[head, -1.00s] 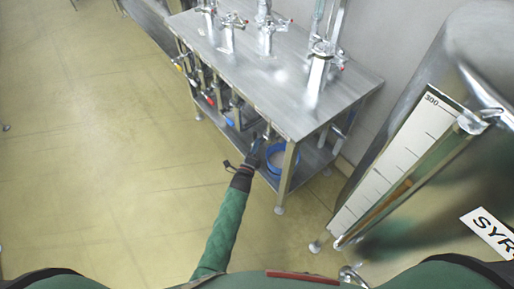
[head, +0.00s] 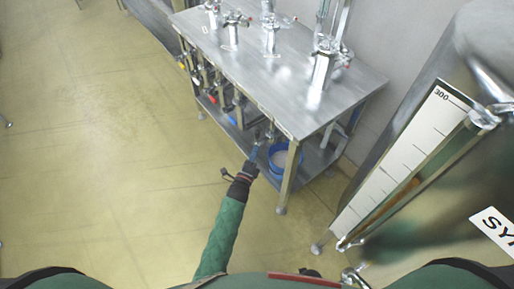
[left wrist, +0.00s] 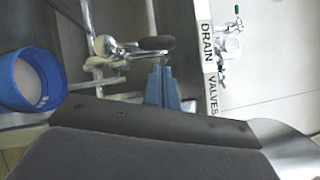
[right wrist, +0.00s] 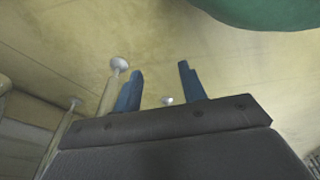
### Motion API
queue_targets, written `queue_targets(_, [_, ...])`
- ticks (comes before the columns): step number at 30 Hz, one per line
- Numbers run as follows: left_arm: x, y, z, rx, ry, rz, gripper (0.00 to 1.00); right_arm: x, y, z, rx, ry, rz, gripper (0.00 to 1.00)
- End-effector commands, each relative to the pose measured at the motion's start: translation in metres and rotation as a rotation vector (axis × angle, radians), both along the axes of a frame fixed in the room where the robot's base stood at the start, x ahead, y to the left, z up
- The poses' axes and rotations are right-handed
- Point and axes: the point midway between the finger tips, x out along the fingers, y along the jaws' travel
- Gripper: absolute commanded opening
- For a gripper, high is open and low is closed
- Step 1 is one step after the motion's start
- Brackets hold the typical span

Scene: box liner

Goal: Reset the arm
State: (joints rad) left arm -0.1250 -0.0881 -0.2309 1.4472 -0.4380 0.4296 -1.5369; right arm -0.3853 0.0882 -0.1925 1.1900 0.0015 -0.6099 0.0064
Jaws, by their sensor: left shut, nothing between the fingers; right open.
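My left gripper (head: 254,154) is at the end of the green-sleeved arm, low at the front edge of the steel table. Its blue fingers are together and empty in the left wrist view (left wrist: 163,86). A valve with a black-handled lever (left wrist: 154,43) shows just beyond the fingertips; I see no grip on it. A blue bucket (head: 272,158) stands on the table's lower shelf beside the gripper, and at the left of the left wrist view (left wrist: 10,85). My right gripper (right wrist: 160,86) has its blue fingers spread and empty, with floor beyond.
The steel table (head: 290,85) carries several taps on top and coloured valve handles along its front. A large steel tank with a white scale (head: 400,155) stands at the right. The yellowish floor (head: 100,150) at the left is clear.

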Motion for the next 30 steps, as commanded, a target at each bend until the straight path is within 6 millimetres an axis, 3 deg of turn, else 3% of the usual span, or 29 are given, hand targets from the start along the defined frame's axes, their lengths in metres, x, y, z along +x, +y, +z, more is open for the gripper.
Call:
queue_targets(9, [-0.029,0.011,-0.007,-0.001,0.000,0.001,0.00,0.013,0.009,0.022,0.007,0.015,-0.006,0.41])
queue_targets(22, [-0.033,0.013,-0.006,-0.021,0.008,-0.003,0.00,0.014,0.009,0.026,0.005,0.020,-0.007,0.41])
queue_targets(26, [-0.031,0.014,-0.011,-0.120,0.073,-0.015,0.00,0.014,0.009,0.026,0.005,0.021,-0.007,0.41])
queue_targets(30, [-0.026,0.022,-0.033,-0.321,0.269,0.011,0.00,0.012,0.008,0.025,0.004,0.027,-0.008,0.41])
